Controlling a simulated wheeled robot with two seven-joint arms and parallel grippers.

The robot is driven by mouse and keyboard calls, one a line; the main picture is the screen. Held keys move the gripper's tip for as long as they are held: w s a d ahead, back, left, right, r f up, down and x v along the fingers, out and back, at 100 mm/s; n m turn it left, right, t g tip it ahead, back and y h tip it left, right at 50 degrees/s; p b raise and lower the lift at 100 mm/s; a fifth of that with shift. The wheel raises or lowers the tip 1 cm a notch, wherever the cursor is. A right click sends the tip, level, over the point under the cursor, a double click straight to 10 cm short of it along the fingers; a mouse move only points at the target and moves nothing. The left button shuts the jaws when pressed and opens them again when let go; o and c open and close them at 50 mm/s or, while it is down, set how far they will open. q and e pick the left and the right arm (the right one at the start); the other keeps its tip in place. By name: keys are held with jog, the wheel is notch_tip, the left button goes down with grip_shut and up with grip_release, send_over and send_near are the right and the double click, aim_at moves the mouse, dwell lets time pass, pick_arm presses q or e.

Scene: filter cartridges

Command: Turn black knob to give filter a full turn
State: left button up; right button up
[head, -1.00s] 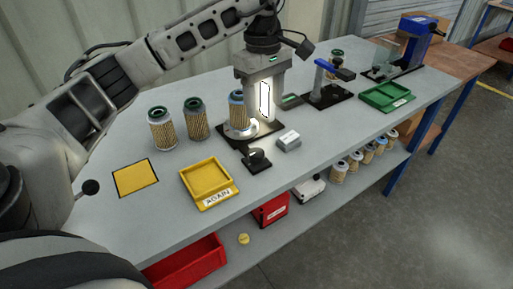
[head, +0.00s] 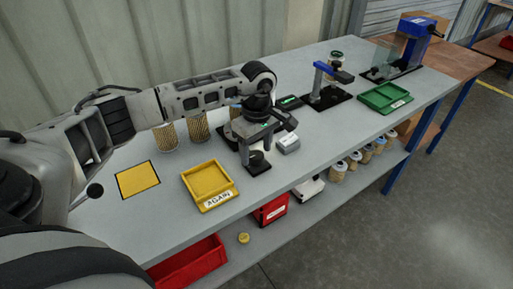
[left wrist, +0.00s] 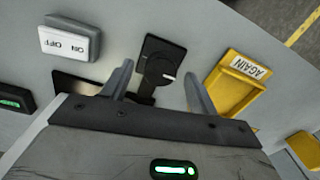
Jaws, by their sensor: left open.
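The black knob (head: 258,160) sits on a dark square plate near the table's front edge. In the left wrist view the knob (left wrist: 160,70) shows between my fingers, with a white mark on it. My left gripper (head: 256,154) is open and points down over the knob; it also shows in the left wrist view (left wrist: 158,76), a finger on each side of the knob. I cannot tell whether either finger touches it. The filter on the round stand (head: 228,132) is mostly hidden behind my left arm. My right gripper is out of view.
A white ON/OFF switch box (left wrist: 70,41) is beside the knob. The yellow AGAIN tray (head: 208,182) lies left of it. A green tray (head: 385,98) and a blue-handled press (head: 325,85) are farther right.

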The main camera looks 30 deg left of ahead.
pick_arm(q)
jog(key=shift+f, duration=0.35)
jog(key=c, duration=1)
